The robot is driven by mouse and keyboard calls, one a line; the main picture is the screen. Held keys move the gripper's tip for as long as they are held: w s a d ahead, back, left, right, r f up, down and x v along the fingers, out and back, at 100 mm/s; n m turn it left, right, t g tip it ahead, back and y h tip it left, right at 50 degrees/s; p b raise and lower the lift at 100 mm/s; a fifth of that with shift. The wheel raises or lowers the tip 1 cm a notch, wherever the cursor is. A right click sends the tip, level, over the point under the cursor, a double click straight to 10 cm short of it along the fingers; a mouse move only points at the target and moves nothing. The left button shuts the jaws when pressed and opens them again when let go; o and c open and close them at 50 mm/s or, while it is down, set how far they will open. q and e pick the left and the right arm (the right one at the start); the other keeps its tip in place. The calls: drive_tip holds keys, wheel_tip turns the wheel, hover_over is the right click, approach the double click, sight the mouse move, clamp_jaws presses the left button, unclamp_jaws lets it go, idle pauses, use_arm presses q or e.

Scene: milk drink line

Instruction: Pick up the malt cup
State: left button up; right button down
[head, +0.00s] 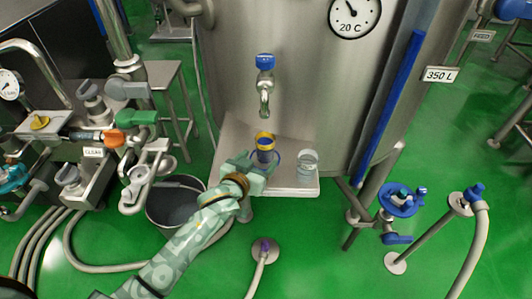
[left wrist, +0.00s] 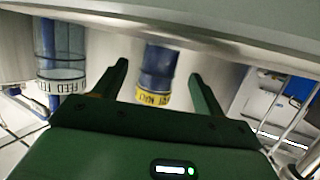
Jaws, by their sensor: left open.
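The malt cup (head: 265,143) is blue with a yellow band and stands on the steel shelf under the tap. In the left wrist view the malt cup (left wrist: 157,72) shows its yellow label between my two fingers, with a gap on each side. My left gripper (head: 263,158) is open at the cup, and its fingers partly hide the cup's lower part in the head view. The open left gripper (left wrist: 159,71) also shows in the left wrist view. My right gripper is in neither view.
A clear cup (head: 307,160) stands just right of the malt cup; its band reads FEED in the left wrist view (left wrist: 61,60). The blue-topped tap (head: 265,80) hangs above the shelf (head: 285,188). A bucket (head: 175,203) stands on the floor to the left.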

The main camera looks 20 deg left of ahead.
sight(261, 155)
use_arm(q)
drive_tip(key=b+x, duration=0.2)
drive_tip(key=x, duration=0.2)
drive_tip(key=shift+w, duration=0.35)
drive_tip(key=shift+w+d+f+b, duration=0.1)
drive_tip(key=shift+w+b, duration=0.25)
drive_tip(key=shift+r, duration=0.2)
drive_tip(key=shift+c, duration=0.3)
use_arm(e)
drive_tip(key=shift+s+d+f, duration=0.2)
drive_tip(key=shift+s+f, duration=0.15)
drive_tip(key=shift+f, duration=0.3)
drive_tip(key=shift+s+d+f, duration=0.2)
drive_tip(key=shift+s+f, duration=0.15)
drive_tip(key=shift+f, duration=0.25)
use_arm(q)
drive_tip(key=c, duration=1.3)
drive_tip(key=shift+o, duration=0.2)
drive_tip(key=shift+r, duration=0.1)
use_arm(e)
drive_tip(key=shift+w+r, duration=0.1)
